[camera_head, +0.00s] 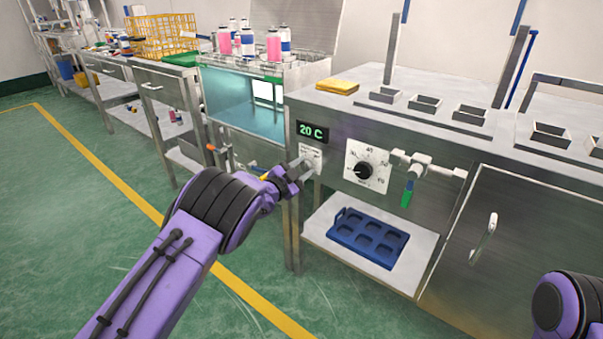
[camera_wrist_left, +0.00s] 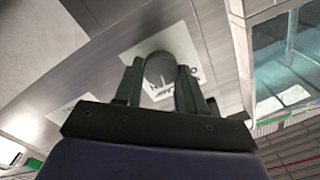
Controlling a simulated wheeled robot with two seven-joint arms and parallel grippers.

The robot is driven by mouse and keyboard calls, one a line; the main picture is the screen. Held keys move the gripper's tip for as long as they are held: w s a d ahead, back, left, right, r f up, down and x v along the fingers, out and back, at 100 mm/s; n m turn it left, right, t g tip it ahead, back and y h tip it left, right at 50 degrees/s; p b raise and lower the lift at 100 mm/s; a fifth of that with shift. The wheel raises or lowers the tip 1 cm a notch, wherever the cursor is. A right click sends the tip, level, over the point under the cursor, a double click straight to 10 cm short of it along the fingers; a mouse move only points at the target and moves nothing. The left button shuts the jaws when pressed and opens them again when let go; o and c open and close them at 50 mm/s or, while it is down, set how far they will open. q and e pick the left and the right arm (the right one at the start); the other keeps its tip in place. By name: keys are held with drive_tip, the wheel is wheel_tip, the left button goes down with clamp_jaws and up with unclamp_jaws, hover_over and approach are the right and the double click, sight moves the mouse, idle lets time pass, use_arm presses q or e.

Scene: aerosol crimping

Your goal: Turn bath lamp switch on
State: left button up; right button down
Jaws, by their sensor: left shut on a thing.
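The bath lamp switch sits on a white label plate (camera_head: 311,153) on the steel cabinet front, under a green "20 C" display. My left gripper (camera_head: 299,170) is at this plate, and its fingers largely hide the switch in the head view. In the left wrist view, the round grey switch knob (camera_wrist_left: 160,71) is between the two dark fingers of the left gripper (camera_wrist_left: 161,88), which are shut on it. Printed words and part of a mark show on the plate around it. The knob's exact setting is hard to read. My right gripper is out of view.
A temperature dial (camera_head: 364,171) and a valve with a green handle (camera_head: 408,190) are right of the switch. A glass-fronted water bath (camera_head: 245,102) with bottles above stands to the left. A blue tray (camera_head: 368,238) lies on the shelf below. Open green floor lies in front.

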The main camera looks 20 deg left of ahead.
use_arm(q)
drive_tip(key=shift+f+m+b, duration=0.1)
drive_tip(key=shift+m+b, duration=0.7)
drive_tip(key=shift+m, duration=0.8)
drive_tip(key=o, duration=1.1)
drive_tip(key=shift+c, duration=0.2)
drive_tip(key=shift+s, duration=0.1)
drive_tip(key=p+v, duration=0.1)
drive_tip(key=v, duration=0.9)
drive_tip(key=shift+s, duration=0.15)
drive_tip(key=shift+a, duration=0.1)
